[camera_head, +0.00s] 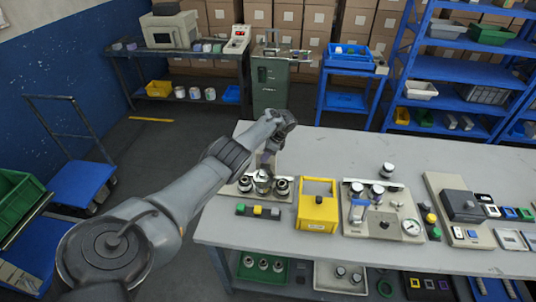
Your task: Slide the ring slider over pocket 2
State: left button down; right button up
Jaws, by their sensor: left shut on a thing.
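My left gripper (266,168) reaches down to the left end of the grey table, over a light base plate (228,189) with dark-and-silver round parts. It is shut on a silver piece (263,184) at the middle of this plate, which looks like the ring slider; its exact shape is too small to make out. One round part (245,184) stands to its left and another (282,187) to its right. The fingers cover part of the middle piece, and pocket numbers cannot be read. My right gripper is not in view.
A strip with green and yellow blocks (258,211) lies in front of the plate. A yellow box with a handle (317,212) stands close on the right, then a panel with a gauge (411,227).

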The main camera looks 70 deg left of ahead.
pick_arm(q)
jog(key=c, duration=1)
grip_release()
jog(key=shift+o, duration=0.2)
jog(key=shift+r, duration=0.1)
jog(key=p+v, duration=0.2)
jog(key=v, duration=0.7)
jog(key=shift+p+v, duration=0.35)
jog(key=shift+v, duration=0.5)
